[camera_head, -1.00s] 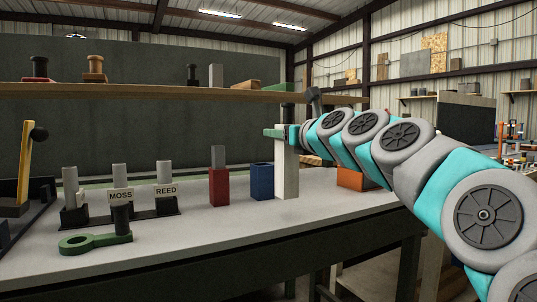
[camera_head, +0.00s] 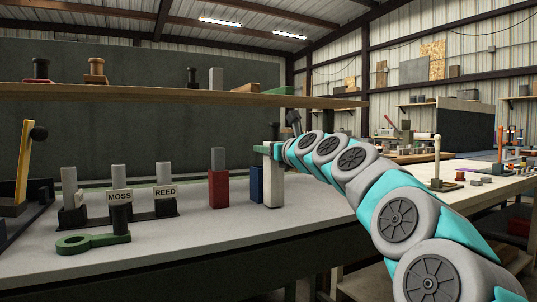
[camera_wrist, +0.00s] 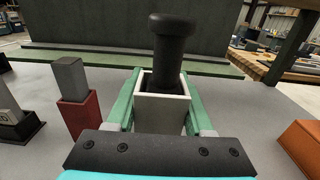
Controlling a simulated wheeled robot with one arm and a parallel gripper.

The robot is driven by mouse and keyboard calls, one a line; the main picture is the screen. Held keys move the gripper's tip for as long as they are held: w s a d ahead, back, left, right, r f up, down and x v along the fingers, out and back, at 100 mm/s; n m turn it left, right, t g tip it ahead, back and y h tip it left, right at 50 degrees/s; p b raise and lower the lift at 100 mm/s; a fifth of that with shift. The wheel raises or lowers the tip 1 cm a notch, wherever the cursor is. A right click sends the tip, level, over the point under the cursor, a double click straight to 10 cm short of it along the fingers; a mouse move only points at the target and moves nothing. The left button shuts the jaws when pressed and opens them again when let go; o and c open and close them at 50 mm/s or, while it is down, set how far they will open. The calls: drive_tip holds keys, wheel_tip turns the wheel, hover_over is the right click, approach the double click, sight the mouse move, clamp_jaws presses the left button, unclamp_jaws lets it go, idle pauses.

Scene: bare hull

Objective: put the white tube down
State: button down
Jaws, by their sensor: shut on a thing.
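The white tube (camera_head: 273,183) is upright, a tall square hollow post, over the grey bench toward its right part. It also shows in the wrist view (camera_wrist: 162,113), with a black round-headed peg (camera_wrist: 171,50) rising from or just behind its open top. My gripper (camera_head: 272,150) is shut on the tube near its top, with a green finger on each side in the wrist view (camera_wrist: 160,103). The tube's foot is at or very near the bench top; I cannot tell if it touches.
A blue block (camera_head: 256,184) stands just left of the tube, partly hidden by it. A red block with a grey peg (camera_head: 218,190) is further left. An orange block (camera_wrist: 302,143) lies to the right in the wrist view. A wooden shelf (camera_head: 180,97) runs above the bench.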

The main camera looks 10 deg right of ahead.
drive_tip(key=shift+f, duration=0.2)
drive_tip(key=shift+c, duration=1.4)
unclamp_jaws()
drive_tip(key=shift+r, duration=0.1)
